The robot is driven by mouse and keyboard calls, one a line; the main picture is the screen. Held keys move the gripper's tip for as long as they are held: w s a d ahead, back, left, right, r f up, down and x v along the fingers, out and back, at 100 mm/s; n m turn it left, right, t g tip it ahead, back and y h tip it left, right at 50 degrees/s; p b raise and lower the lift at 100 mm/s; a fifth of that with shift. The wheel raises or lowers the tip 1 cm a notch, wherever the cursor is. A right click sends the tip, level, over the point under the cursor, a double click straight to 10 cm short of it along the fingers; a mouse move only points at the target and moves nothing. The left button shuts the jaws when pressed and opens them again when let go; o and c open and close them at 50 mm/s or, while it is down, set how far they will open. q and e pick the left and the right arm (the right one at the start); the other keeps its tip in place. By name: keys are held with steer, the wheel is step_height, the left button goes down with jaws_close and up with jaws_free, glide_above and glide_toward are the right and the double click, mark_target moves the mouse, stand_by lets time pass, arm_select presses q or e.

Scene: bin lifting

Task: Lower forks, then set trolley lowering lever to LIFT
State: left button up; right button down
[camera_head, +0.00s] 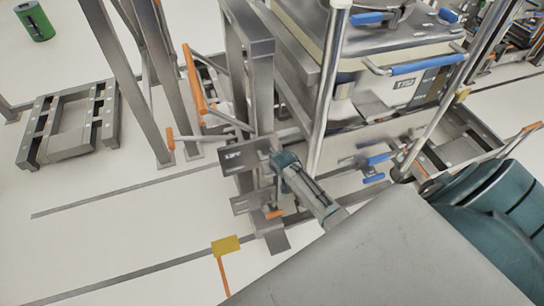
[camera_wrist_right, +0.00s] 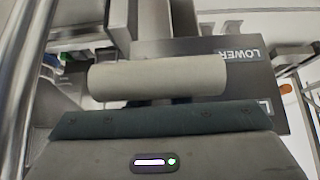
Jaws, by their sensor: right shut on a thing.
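My right gripper (camera_head: 284,161) is at the trolley's grey post, beside a dark sign plate (camera_head: 240,155) that appears to read LIFT. In the right wrist view, its teal jaw (camera_wrist_right: 160,119) spans the lower middle, and a pale grey cylindrical handle (camera_wrist_right: 158,78) lies along it. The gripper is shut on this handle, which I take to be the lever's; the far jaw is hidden. Behind it, a dark plate (camera_wrist_right: 226,52) reads LOWER, upside down. A lower plate (camera_head: 250,203) sits under the gripper. The fork height cannot be told. My left gripper is out of view.
A steel bin (camera_head: 400,95) with blue handles stands behind the posts at upper right. A grey pallet-like frame (camera_head: 70,125) and a green drum (camera_head: 34,20) are at left. Orange-tipped bars (camera_head: 193,80) project from the trolley. Floor at lower left is mostly clear.

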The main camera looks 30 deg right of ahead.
steer(key=shift+f, duration=0.1)
stand_by(0.5)
jaws_free()
stand_by(0.3)
steer(key=v, duration=1.1)
steer(key=shift+b, duration=0.45)
